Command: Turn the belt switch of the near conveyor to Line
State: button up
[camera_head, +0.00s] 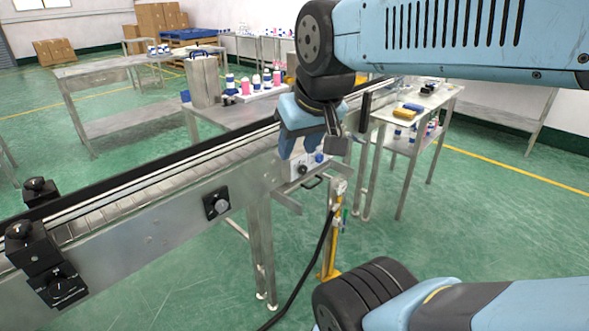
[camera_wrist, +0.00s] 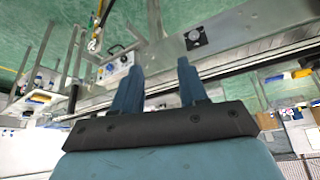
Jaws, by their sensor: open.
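The belt switch (camera_head: 216,203) is a grey round knob on a black square plate. It sits on the side wall of the near conveyor (camera_head: 150,236). The position its knob points to is too small to read. The switch also shows in the wrist view (camera_wrist: 195,38), beyond and a little right of the fingertips. My gripper (camera_head: 297,150) is open and empty, with blue fingers pointing down. In the head view it is above and right of the switch, apart from it, in front of the conveyor's far end. The gripper's two fingers (camera_wrist: 159,68) stand apart in the wrist view.
A control box (camera_head: 303,167) with knobs is partly hidden behind my gripper. Black brackets (camera_head: 38,262) stand at the conveyor's left end. A yellow post (camera_head: 330,245) with a black hose stands below the box. A side table (camera_head: 435,97) is at right.

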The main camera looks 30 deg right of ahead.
jog(key=shift+o, duration=1.4)
jog(key=shift+f, duration=0.15)
jog(key=shift+o, duration=0.4)
jog(key=w+a+f+m+g+y, duration=0.1)
jog(key=w+f+m+g+y, duration=0.3)
jog(key=f, duration=0.5)
jog(key=w+m+y, duration=0.1)
jog(key=w+m, duration=0.1)
jog(key=shift+w+a+m+g+y, duration=0.2)
jog(key=shift+w+m+g+y, duration=0.1)
jog(key=shift+w+g, duration=0.1)
jog(key=m+t, duration=1.6)
jog(key=m, duration=1)
send_near(305, 172)
jog(key=shift+y, duration=0.3)
jog(key=x, duration=0.8)
jog(key=shift+w+a, duration=0.1)
jog(key=shift+w, duration=0.25)
jog(key=shift+c, duration=0.3)
